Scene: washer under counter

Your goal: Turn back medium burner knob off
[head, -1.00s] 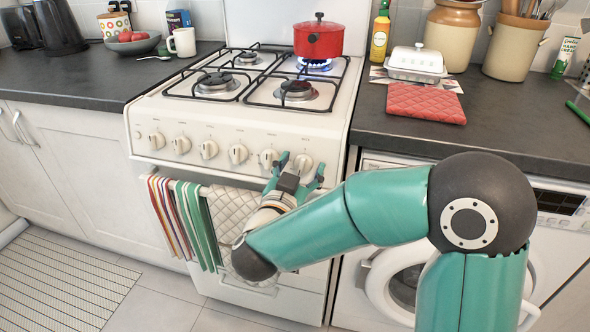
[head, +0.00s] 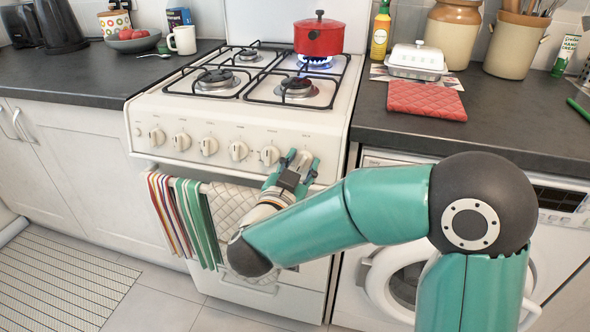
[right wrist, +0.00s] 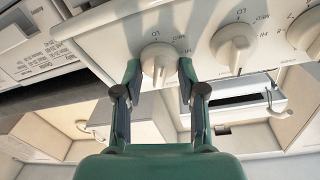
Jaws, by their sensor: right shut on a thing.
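The cream stove (head: 225,125) has a row of several knobs along its front panel. My right gripper (head: 297,165) is at the rightmost knob (head: 303,157), which it partly hides. In the right wrist view this knob (right wrist: 159,60) sits between the two fingertips (right wrist: 159,75), and the gripper is shut on it. A blue flame (head: 314,63) burns at the back right burner, under a red pot (head: 319,36). My left gripper is not in view.
Neighbouring knobs (head: 270,155) stand close to the left of the gripper. Striped towels (head: 185,215) and a quilted cloth (head: 230,208) hang on the oven rail below. A washer (head: 375,250) under the dark counter (head: 490,115) is to the right.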

